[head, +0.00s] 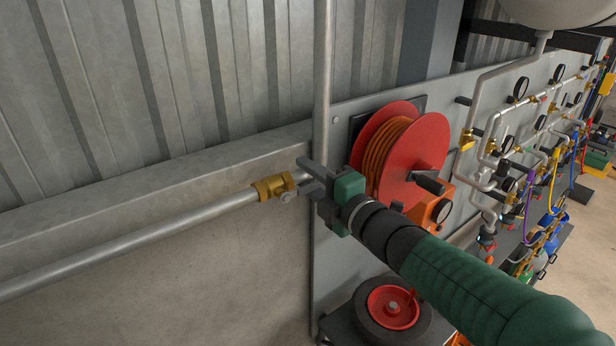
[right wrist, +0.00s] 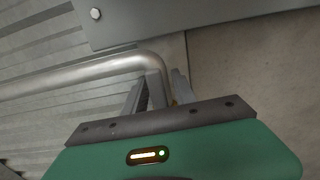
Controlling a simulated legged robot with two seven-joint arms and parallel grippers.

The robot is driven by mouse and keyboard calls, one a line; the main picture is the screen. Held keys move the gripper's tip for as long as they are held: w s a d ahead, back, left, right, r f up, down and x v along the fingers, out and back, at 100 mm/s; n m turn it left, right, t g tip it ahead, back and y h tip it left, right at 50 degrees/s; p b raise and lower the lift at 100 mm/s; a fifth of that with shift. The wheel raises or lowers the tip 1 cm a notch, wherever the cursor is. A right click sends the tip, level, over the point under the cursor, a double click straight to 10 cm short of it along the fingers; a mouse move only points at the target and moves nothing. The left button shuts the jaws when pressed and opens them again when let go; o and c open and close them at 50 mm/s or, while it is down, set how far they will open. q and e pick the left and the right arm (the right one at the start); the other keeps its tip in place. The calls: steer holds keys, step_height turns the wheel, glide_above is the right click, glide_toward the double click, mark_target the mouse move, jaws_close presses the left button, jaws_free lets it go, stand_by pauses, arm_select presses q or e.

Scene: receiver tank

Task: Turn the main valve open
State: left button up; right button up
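The brass valve body (head: 274,187) sits at the right end of a grey pipe along the wall, with a small grey stub at its lower right. My right gripper (head: 303,174) is just right of the valve in the head view, its two grey fingers apart and pointing at it. In the right wrist view the fingers (right wrist: 158,90) are also apart, with a pipe bend beyond them and a sliver of brass beside the right finger. The valve's handle cannot be made out, and I cannot tell whether the fingers touch anything. My left gripper is not in view.
A red hose reel (head: 428,150) is mounted on the grey panel behind my right arm. A vertical pipe (head: 323,80) rises beside the valve. Gauges and pipework (head: 500,150) fill the panel at right. A black-and-red wheel (head: 392,308) is below. The wall left of the valve is clear.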

steer(key=shift+w, duration=0.1)
steer(key=shift+s+d, duration=0.25)
steer(key=shift+s, duration=0.25)
steer(key=p+v, duration=0.3)
steer(key=v, duration=1.2)
steer(key=shift+s+d, duration=0.2)
steer(key=shift+s, duration=0.05)
